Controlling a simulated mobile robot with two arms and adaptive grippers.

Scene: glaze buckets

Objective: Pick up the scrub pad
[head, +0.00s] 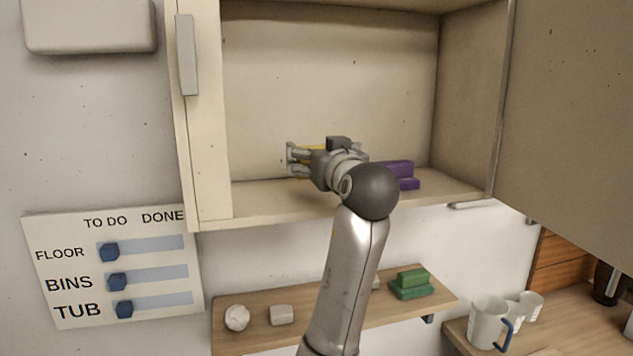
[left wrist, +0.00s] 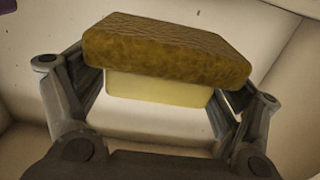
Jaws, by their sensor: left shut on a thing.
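The scrub pad (left wrist: 165,52) is a block with a rough olive-brown layer over a pale yellow layer. My left gripper (left wrist: 160,85) is shut on it, with one finger at each end of the block. In the head view the left gripper (head: 291,159) is inside the open wall cupboard, and only a bit of the yellow pad (head: 315,148) shows behind the fingers. I cannot tell whether the pad touches the cupboard floor. My right gripper is not in view.
The cupboard (head: 260,203) has a side wall close on the left and an open door (head: 570,110) on the right. A purple block (head: 402,172) stands right of my gripper. Below, a wooden shelf (head: 255,337) holds a green block (head: 411,284) and pale lumps. Mugs (head: 488,325) stand lower right.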

